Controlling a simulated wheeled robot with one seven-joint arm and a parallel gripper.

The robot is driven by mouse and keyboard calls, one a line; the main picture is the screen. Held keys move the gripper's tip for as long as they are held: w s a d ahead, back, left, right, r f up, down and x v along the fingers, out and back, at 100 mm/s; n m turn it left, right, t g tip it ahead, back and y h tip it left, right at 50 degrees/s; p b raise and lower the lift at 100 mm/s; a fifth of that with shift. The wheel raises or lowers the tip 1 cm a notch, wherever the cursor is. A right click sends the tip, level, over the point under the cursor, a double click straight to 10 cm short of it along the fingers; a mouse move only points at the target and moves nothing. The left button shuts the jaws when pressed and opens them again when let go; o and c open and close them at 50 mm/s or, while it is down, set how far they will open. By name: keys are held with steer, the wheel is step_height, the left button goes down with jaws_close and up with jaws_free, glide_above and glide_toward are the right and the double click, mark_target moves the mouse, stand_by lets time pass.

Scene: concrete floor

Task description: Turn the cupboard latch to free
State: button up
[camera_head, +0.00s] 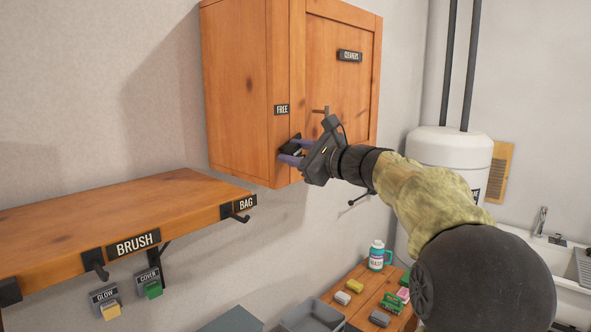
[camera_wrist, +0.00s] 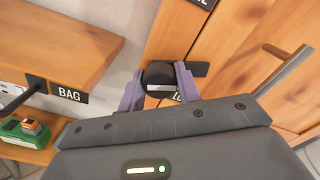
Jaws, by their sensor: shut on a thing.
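The wooden cupboard (camera_head: 235,90) hangs on the wall, with a door labelled CLEANERS (camera_head: 349,56) and a bar handle (camera_head: 320,110). A black FREE label (camera_head: 282,109) sits on its left frame. Below that label is the dark latch knob (camera_wrist: 160,75), which shows between my fingers in the wrist view. My gripper (camera_head: 289,152) is shut on the latch, one purple finger on each side. A second label under the knob is mostly hidden by my gripper. The knob's exact turn angle is hard to tell. The door looks closed.
A wooden shelf (camera_head: 120,215) with BRUSH and BAG labels and hooks juts out at left. A low wooden table (camera_head: 345,318) holds a bottle (camera_head: 376,256) and several small blocks. A white tank (camera_head: 447,150) and a sink (camera_head: 540,265) are at right.

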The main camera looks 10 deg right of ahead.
steer(key=n+b, duration=0.3)
steer(key=b, duration=0.1)
steer(key=shift+f+n+b, duration=0.35)
steer(key=shift+f+n, duration=0.05)
steer(key=n+b, duration=0.3)
steer(key=shift+n+b, duration=0.3)
steer(key=n+b, duration=0.2)
steer(key=shift+r+n, duration=0.1)
steer(key=shift+n, duration=0.2)
steer(key=shift+r+n+b, duration=0.15)
steer(key=shift+n+b, duration=1)
steer(key=shift+n, duration=0.75)
steer(key=o, duration=1)
steer(key=shift+c, duration=0.2)
steer(key=shift+r, duration=0.1)
